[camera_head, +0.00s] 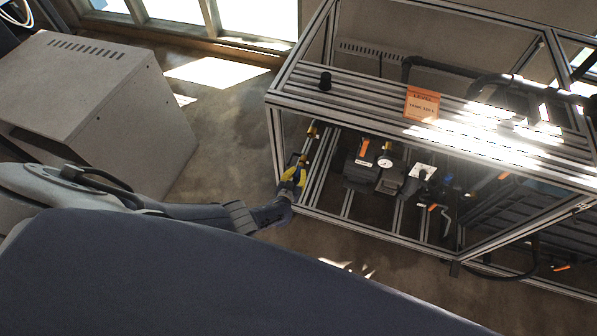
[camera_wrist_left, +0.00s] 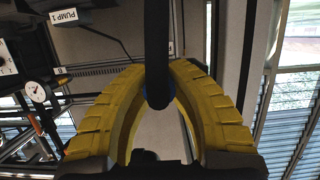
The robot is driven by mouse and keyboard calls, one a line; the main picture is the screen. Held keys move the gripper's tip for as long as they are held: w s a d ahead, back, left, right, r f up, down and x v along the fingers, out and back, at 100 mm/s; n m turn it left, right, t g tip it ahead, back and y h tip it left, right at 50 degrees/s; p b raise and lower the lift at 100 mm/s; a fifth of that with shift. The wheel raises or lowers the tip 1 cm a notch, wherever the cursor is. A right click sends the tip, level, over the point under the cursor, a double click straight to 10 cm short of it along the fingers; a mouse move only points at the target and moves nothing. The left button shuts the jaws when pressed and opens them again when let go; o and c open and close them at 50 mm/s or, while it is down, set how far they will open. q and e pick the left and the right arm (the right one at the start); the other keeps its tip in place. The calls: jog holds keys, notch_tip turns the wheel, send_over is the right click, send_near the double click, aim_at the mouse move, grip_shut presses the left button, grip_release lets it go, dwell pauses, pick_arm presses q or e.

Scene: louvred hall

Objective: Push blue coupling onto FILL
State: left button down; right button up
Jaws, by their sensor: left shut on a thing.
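My left gripper (camera_head: 294,172) has yellow fingers and reaches to the near left corner of the metal frame. In the left wrist view its fingers (camera_wrist_left: 158,72) are closed around a black hose (camera_wrist_left: 157,40). A blue ring, which looks like the blue coupling (camera_wrist_left: 143,93), shows in slivers behind the hose end, between the fingers. The rest of it is hidden. In the head view brass-coloured fittings (camera_head: 312,132) stand just beyond the fingers. I cannot read a FILL label in either view. I cannot tell whether the coupling touches a fitting. My right gripper is not in view.
A PUMP 1 label (camera_wrist_left: 66,16) shows in the wrist view. A grey cabinet (camera_head: 150,120) stands left; floor lies between.

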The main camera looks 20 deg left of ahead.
aim_at(296, 179)
pick_arm(q)
jog(key=shift+s+d+f, duration=0.1)
jog(key=shift+s, duration=0.25)
jog(key=shift+s+d, duration=0.15)
jog(key=shift+s, duration=2.55)
jog(key=shift+s, duration=0.1)
